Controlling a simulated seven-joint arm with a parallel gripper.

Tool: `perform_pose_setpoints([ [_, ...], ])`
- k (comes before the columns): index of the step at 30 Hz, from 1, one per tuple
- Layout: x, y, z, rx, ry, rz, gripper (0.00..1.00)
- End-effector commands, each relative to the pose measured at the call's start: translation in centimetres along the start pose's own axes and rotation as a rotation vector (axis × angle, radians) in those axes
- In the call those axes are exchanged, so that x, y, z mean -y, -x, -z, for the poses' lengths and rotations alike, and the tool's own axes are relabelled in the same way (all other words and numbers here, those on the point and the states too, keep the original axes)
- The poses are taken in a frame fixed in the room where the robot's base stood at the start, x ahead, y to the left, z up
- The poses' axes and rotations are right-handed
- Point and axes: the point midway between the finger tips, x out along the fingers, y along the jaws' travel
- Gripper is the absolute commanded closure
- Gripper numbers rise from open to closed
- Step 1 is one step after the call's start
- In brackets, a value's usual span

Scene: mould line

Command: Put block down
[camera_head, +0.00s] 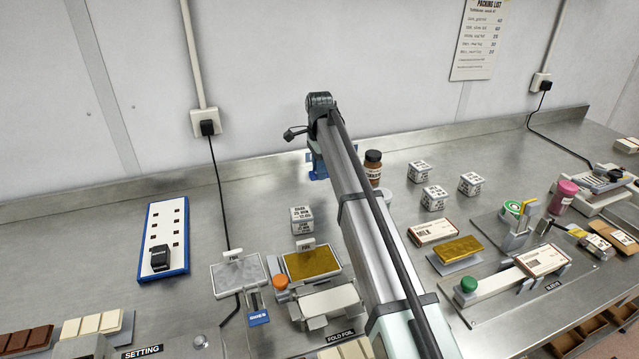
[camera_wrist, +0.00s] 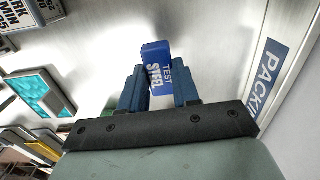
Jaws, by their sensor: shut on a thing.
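A small blue block (camera_wrist: 156,62) marked "TEST STEEL" sits between my gripper's two dark blue fingers in the wrist view. My gripper (camera_wrist: 160,90) is shut on it. In the head view my gripper (camera_head: 318,170) is mostly hidden behind my own arm, near the back of the steel counter (camera_head: 250,190). The block cannot be made out apart from the fingers there. In the wrist view bare metal lies beyond the block; I cannot tell whether the block touches it.
A brown jar (camera_head: 373,168) is close right of my gripper. A blue-edged tray (camera_head: 165,240) lies far left. A foil station (camera_head: 313,265) stands in front. Counter left of my gripper is clear.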

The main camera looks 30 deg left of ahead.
Motion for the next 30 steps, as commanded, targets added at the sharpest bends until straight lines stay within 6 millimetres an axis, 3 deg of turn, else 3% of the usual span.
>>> perform_pose_setpoints([
  [15, 0.0, -5.0, 0.0, 0.0, -0.001, 0.0, 0.98],
  [27, 0.0, -5.3, 0.0, 0.0, -0.001, 0.0, 0.98],
  [28, 0.0, -5.3, 0.0, 0.0, -0.001, 0.0, 0.66],
  [30, 0.0, -5.3, 0.0, 0.0, -0.001, 0.0, 0.6],
])
